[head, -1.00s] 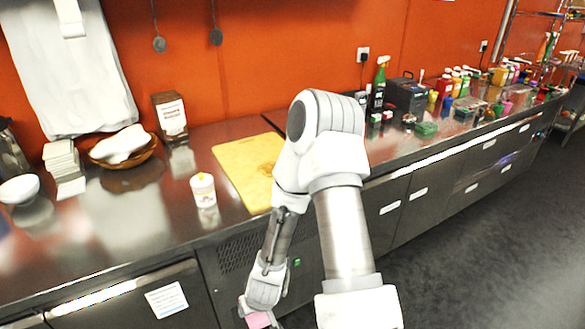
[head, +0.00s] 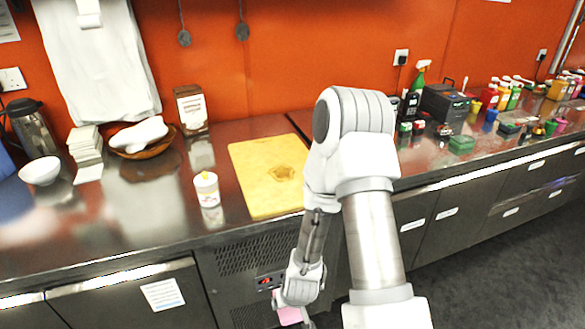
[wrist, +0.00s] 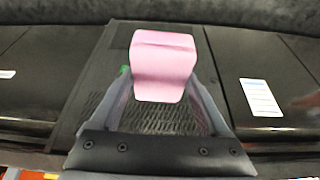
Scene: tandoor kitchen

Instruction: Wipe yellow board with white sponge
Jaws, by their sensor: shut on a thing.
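The yellow board (head: 254,190) lies flat on the metal counter, with a brown stain (head: 283,173) on it. My gripper (head: 293,310) hangs low in front of the counter, below the board and apart from it. It is shut on a pink sponge-like block (wrist: 163,66), held between both fingers in the wrist view; the block also shows at the bottom of the head view (head: 290,316). The block looks pink, not white. My arm hides part of the board's right edge.
A white tub with a yellow lid (head: 207,189) stands left of the board. A basket with white items (head: 142,140), a white bowl (head: 41,171) and a brown box (head: 191,107) are further left. Bottles and a dark box (head: 444,102) stand on the right counter.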

